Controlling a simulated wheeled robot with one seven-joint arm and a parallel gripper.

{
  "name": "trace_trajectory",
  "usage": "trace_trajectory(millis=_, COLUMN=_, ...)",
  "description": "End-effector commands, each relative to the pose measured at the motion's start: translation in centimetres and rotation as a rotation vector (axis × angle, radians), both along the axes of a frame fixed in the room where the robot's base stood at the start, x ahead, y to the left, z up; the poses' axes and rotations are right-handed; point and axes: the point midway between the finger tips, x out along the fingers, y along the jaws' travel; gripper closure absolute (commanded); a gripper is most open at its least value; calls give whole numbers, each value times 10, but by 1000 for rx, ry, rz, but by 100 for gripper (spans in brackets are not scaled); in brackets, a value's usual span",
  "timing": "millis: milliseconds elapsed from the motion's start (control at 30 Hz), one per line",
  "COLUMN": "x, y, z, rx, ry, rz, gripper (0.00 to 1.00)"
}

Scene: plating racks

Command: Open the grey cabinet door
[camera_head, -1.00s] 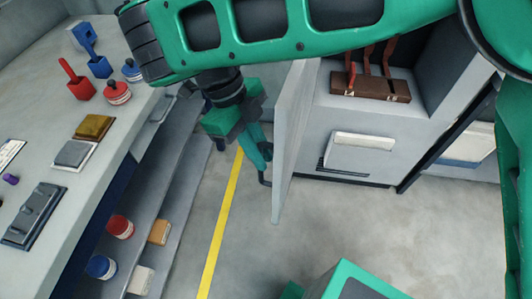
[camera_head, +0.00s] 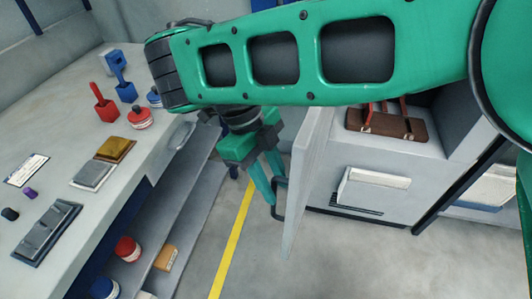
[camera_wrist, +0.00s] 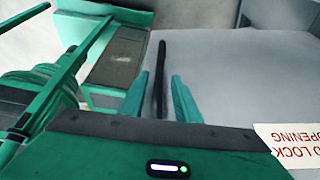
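The grey cabinet door (camera_head: 305,180) stands swung well out from the cabinet, seen nearly edge-on in the head view. Its black bar handle (camera_head: 276,210) is on the left face of the door. My gripper (camera_head: 272,190) is at this handle, fingers pointing down. In the wrist view the door face (camera_wrist: 235,80) fills the right side. The dark handle (camera_wrist: 159,75) runs between the two green fingers of my gripper (camera_wrist: 159,108), with a gap on each side. The fingers are open and do not appear to grip it.
The cabinet's open compartment holds a brown tool rack (camera_head: 385,122). A long workbench (camera_head: 70,160) with blocks and jars runs along the left, with shelves below. Bare floor (camera_head: 350,255) with a yellow line (camera_head: 235,235) lies between bench and door.

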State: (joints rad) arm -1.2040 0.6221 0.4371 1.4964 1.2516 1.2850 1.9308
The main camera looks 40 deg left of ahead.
Motion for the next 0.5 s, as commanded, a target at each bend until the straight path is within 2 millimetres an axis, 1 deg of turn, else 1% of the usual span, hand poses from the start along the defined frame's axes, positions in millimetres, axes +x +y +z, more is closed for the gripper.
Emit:
trace_trajectory(millis=100, x=-2, y=6, z=13, rx=6, ry=-1, rz=2, gripper=71)
trace_trajectory(millis=500, x=-3, y=17, z=39, rx=5, ry=-1, rz=1, gripper=71)
